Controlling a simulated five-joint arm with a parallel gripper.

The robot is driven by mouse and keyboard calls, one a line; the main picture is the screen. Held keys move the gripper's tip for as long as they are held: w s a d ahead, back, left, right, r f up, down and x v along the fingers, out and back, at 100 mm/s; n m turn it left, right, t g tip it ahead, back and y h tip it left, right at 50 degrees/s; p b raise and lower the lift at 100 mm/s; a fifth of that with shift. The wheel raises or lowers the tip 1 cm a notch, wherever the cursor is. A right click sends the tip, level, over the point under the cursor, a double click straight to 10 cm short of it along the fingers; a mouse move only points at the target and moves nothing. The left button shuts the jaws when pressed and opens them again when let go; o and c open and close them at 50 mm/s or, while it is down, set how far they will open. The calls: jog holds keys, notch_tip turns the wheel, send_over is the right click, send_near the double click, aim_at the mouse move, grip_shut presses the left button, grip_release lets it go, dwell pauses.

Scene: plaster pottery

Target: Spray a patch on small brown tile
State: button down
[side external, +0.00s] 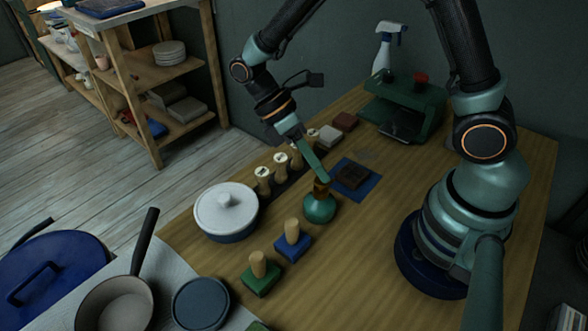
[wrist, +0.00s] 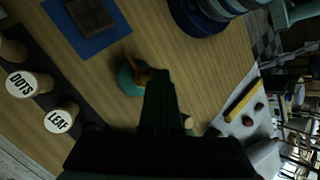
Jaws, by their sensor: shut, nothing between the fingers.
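A small dark brown tile (side external: 352,177) lies flat on a blue mat (side external: 368,188) at the middle of the table. It also shows at the top left in the wrist view (wrist: 90,16). A squat round green bottle (side external: 319,209) with an orange-brown top stands just in front of the mat; the wrist view shows it too (wrist: 127,82). My gripper (side external: 324,180) is shut and empty, pointing down with its tips at or just over the bottle's top; I cannot tell whether they touch.
Several wooden-handled stamps (side external: 280,162) stand in a row left of the mat. A white-lidded pot (side external: 226,208), a blue stamp (side external: 292,243) and a green stamp (side external: 260,276) stand toward the front. A green machine (side external: 405,103) sits behind. The table right of the bottle is clear.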

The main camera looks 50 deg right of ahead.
aim_at(317, 180)
jog(key=shift+r, duration=0.3)
jog(key=shift+r, duration=3.05)
jog(key=w+d+r+m+t+y, duration=0.2)
jog(key=d+r+m+t, duration=0.4)
jog(key=m+t, duration=0.5)
notch_tip(317, 180, up, 2)
jog(key=shift+w+d+r+t, duration=0.15)
jog(key=shift+w+d+t, duration=0.1)
jog(key=shift+w+t, duration=0.55)
